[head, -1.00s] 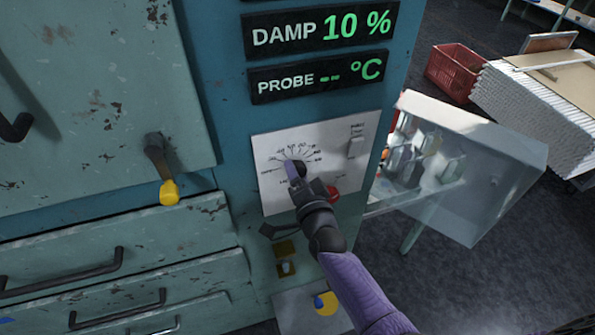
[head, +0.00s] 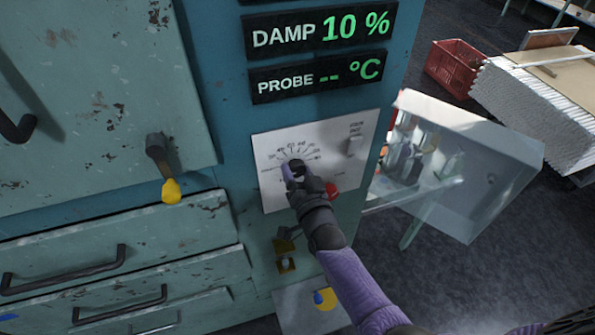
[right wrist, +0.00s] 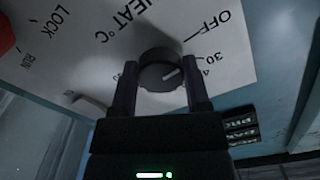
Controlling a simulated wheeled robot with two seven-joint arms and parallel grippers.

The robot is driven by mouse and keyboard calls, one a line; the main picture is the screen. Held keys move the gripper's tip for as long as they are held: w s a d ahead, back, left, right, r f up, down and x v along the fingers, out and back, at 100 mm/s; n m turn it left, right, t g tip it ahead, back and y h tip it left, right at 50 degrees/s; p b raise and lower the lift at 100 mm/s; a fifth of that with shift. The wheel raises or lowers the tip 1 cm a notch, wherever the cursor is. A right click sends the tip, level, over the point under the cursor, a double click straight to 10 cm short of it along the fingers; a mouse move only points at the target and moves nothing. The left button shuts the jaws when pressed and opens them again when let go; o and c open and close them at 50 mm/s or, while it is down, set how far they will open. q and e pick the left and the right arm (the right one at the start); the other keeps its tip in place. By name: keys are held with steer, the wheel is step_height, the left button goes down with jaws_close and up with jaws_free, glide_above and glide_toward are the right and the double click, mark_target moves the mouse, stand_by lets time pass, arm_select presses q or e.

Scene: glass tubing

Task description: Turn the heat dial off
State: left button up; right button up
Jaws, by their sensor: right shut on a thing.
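The heat dial (right wrist: 160,70) is a dark round knob on a white panel printed "HEAT °C", "OFF" and numbers. It also shows in the head view (head: 297,166), partly covered by my right gripper. My right gripper (right wrist: 161,90) is shut on the dial, one finger on each side of it. In the head view my right gripper (head: 298,178) reaches up to the panel (head: 270,150) from below right. A pale mark on the dial points roughly toward the "30" and "OFF" side; its exact setting is hard to tell. My left gripper is not in view.
A switch (head: 354,146) sits at the panel's upper right, and a red knob (head: 332,190) is just right of my gripper. Displays above read damp 10 % and probe -- °C. An open pale box door (head: 490,180) juts out at right. A yellow-tipped handle (head: 170,188) hangs left.

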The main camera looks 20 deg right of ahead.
stand_by(0.3)
steer(key=o, duration=1.3)
steer(key=s, duration=1)
steer(key=shift+d+p, duration=0.2)
steer(key=shift+p, duration=0.15)
